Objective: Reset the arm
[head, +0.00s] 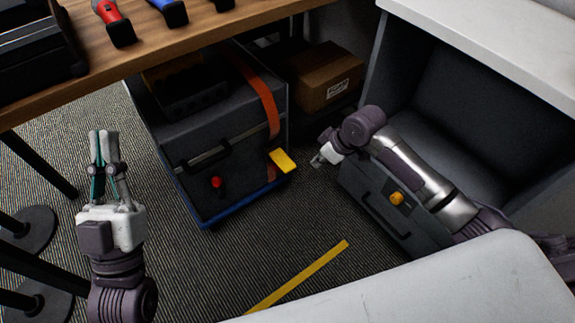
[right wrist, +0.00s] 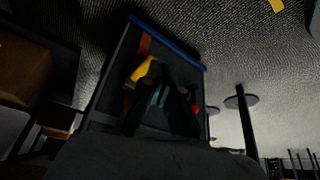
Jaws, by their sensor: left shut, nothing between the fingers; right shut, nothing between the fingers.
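My left gripper (head: 104,148) is at the left of the head view, fingers pointing up the picture toward the wooden table. It is shut and holds nothing. My right gripper (head: 318,160) is right of the middle, just right of the dark case and above the floor, with its arm reaching in from the right. It is small in the head view; it is shut and holds nothing. Its dark fingers (right wrist: 163,100) show in the right wrist view, in front of the case.
A wooden table (head: 190,48) carries red and blue tools. Below it stands a dark case (head: 200,175) with an orange strap and yellow tag (head: 283,161). A cardboard box (head: 327,77) sits behind. A grey drawer (head: 378,208) is under my right arm. Striped floor (head: 235,265) is open in front.

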